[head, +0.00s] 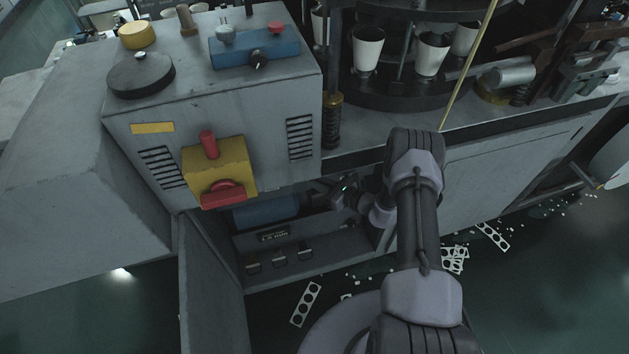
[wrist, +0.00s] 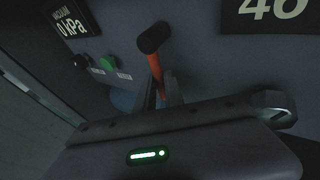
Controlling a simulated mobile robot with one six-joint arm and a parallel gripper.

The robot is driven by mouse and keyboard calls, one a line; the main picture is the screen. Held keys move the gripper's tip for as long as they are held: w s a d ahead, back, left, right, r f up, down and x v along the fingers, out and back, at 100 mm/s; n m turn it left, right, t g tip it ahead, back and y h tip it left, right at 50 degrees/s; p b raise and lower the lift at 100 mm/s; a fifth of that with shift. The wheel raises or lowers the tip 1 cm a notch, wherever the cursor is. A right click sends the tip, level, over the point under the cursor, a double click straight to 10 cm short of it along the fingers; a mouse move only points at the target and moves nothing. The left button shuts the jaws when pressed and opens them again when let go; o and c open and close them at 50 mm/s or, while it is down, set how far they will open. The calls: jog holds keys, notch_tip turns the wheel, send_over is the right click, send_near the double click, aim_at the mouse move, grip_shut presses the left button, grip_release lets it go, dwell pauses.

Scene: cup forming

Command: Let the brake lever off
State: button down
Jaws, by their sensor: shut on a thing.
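The brake lever, an orange-red shaft (wrist: 155,66) with a black knob on top, stands in the middle of the wrist view, tilted a little. My gripper (wrist: 160,96) is shut on the lever's shaft below the knob. In the head view my gripper (head: 343,192) reaches into the open lower compartment of the grey machine (head: 225,120). I cannot make out the lever in the head view. The lever's lower end is hidden behind my gripper's body in the wrist view.
A blue motor-like cylinder (head: 266,209) lies left of my gripper in the compartment. An open door (head: 210,290) hangs at the left. A yellow box with a red handle (head: 222,172) is above. A green button (wrist: 107,63) and a vacuum label (wrist: 72,20) sit near the lever.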

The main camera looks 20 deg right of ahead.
jog(key=shift+d+h, duration=0.2)
jog(key=shift+h, duration=0.1)
dwell(0.4)
jog(key=c, duration=1.4)
grip_release()
jog(key=shift+c, duration=0.2)
jog(key=p+v, duration=0.4)
jog(key=v, duration=1.3)
jog(key=shift+r+p, duration=0.15)
jog(key=shift+p, duration=0.25)
jog(key=shift+s+d, duration=0.1)
jog(key=shift+d, duration=0.05)
